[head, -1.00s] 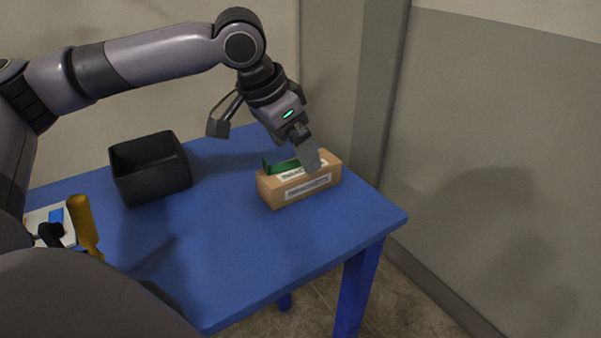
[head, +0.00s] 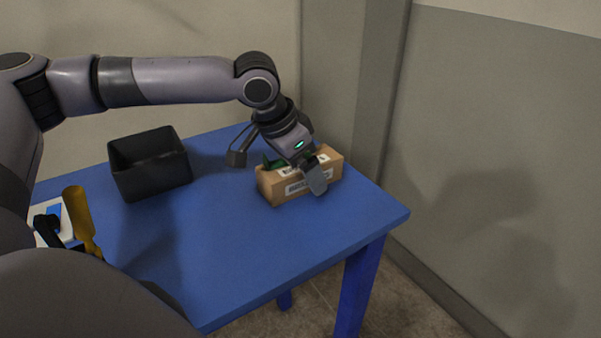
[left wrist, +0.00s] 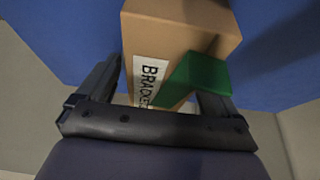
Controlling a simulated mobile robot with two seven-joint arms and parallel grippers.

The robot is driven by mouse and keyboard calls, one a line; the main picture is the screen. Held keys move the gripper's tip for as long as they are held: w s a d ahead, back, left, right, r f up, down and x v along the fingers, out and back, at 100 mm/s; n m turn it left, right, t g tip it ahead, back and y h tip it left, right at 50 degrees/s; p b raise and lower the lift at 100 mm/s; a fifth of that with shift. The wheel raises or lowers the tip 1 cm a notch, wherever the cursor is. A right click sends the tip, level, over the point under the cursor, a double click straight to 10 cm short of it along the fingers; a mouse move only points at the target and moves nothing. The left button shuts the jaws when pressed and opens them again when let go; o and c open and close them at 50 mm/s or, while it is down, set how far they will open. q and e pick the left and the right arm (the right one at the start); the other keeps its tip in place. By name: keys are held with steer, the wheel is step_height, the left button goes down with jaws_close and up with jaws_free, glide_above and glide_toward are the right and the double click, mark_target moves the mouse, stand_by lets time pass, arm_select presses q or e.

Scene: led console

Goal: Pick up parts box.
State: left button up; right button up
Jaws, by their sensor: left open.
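The parts box is a tan cardboard box (head: 275,187) with white labels and a green piece on top, on the right part of the blue table. In the left wrist view the box (left wrist: 185,30) shows a label reading "BRACKE…" and the green piece (left wrist: 197,80). My left gripper (head: 279,173) is open at the box, one finger in front of its near side and the other toward its far left. In the left wrist view the box lies between and beyond the fingers. I cannot tell whether they touch it. My right gripper is not in view.
A black open bin (head: 150,180) stands at the table's left. A yellow-handled tool (head: 79,215) and a white item with blue lie at the near left. The blue table (head: 230,240) is clear in the middle. A grey wall (head: 500,170) is at right.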

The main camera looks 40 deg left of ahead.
arm_select(q)
steer(key=shift+r, duration=0.1)
steer(key=c, duration=1.2)
